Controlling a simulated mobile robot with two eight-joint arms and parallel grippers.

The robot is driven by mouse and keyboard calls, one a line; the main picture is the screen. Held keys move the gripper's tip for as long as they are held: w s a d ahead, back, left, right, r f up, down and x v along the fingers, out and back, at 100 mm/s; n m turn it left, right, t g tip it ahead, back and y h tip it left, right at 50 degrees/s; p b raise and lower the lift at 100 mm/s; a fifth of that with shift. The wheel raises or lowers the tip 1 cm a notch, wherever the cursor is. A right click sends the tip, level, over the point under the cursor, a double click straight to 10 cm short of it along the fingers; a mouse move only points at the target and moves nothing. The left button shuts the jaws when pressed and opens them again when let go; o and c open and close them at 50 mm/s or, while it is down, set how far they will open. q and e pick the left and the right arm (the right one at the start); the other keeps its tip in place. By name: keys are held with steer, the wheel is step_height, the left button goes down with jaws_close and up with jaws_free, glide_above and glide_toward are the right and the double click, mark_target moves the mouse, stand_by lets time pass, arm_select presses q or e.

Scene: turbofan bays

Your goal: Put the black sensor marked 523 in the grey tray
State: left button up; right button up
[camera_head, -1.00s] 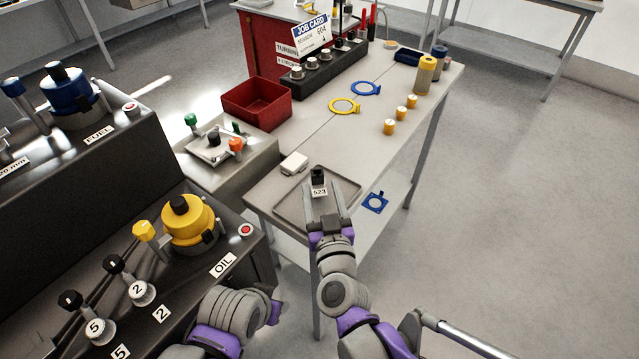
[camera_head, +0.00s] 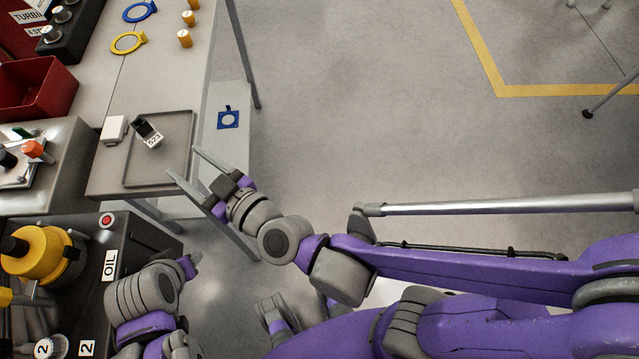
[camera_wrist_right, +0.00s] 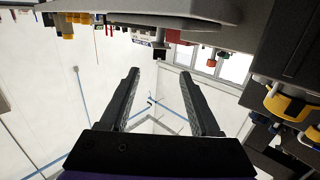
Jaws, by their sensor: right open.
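The black sensor marked 523 (camera_head: 146,130) is in the grey tray (camera_head: 176,153) at the near end of the bench, with its white label facing my right arm. It is inside the tray's rim. My right gripper (camera_head: 183,161) is open and empty, beside the tray's right edge and apart from the sensor. In the right wrist view the two fingers (camera_wrist_right: 160,100) are spread with nothing between them. My left arm shows at the lower left; the end of its gripper (camera_head: 190,265) is small and partly hidden, so its jaws cannot be made out.
A white box (camera_head: 114,130) sits left of the tray. A red bin (camera_head: 38,95), a yellow ring (camera_head: 127,42) and a blue ring (camera_head: 140,11) lie farther back. A blue square plate (camera_head: 228,119) shows below the bench's edge. The OIL console (camera_head: 110,265) stands lower left.

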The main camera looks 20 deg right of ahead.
steer(key=s+d+f+m+g+h, duration=0.2)
steer(key=s+d+f+g, duration=0.1)
steer(key=d, duration=0.5)
steer(key=s+d+f+m+g+h, duration=0.1)
steer(key=s+d+f+g+h, duration=0.2)
steer(key=d+f, duration=0.3)
steer(key=s+d+f+m+g+h, duration=0.2)
steer(key=s+d+f+g+h, duration=0.1)
steer(key=d, duration=0.8)
step_height(320, 180, down, 2)
steer(key=shift+s+d+m+g, duration=0.3)
steer(key=shift+s+g, duration=0.3)
steer(key=shift+s, duration=0.5)
